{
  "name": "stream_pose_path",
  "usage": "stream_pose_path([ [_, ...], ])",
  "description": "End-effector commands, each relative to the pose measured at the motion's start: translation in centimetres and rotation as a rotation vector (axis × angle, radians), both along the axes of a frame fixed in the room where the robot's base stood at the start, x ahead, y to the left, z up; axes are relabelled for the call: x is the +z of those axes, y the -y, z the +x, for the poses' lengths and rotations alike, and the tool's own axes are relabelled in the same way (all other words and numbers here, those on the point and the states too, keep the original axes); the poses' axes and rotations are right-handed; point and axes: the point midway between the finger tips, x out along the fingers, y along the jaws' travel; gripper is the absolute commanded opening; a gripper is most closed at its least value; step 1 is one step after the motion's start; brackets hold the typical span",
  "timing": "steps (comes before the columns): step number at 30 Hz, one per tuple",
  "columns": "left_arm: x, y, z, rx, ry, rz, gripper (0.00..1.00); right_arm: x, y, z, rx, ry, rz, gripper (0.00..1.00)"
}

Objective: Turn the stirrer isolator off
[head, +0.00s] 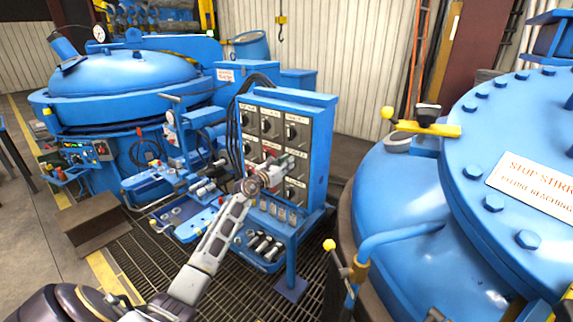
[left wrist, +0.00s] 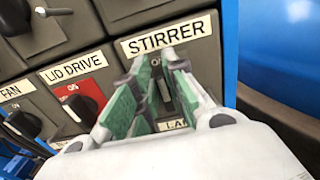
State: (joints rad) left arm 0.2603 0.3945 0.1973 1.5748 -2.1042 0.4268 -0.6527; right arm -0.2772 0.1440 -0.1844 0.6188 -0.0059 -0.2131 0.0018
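The stirrer isolator (left wrist: 163,92) is a dark rotary handle on a grey plate under a white label reading STIRRER (left wrist: 170,34). In the left wrist view my left gripper (left wrist: 157,78) has its two green-padded fingers on either side of the handle. A gap shows between the fingers, and they look open; contact with the handle cannot be told. The fingers hide part of the plate and its position markings. In the head view my left gripper (head: 283,168) reaches the right column of the isolator panel (head: 318,150) and covers the stirrer switch. My right gripper is not in view.
The red-plated LID DRIVE isolator (left wrist: 78,105) sits just left of the stirrer, with the FAN isolator (left wrist: 24,122) further left. Other switches stand close above and below. A large blue vessel (head: 400,200) stands to the right, with a yellow-handled clamp (head: 425,127).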

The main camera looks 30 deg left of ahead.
Motion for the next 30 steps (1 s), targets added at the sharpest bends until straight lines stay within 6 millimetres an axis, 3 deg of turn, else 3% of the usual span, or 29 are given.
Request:
stream_pose_path([
  [17, 0.1, -0.1, 0.0, -0.001, -0.003, -0.038, 0.00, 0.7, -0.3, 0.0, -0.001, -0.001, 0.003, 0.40],
  [30, 0.1, -0.6, 0.0, 0.000, -0.020, -0.213, 0.00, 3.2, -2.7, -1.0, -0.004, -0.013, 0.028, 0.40],
])
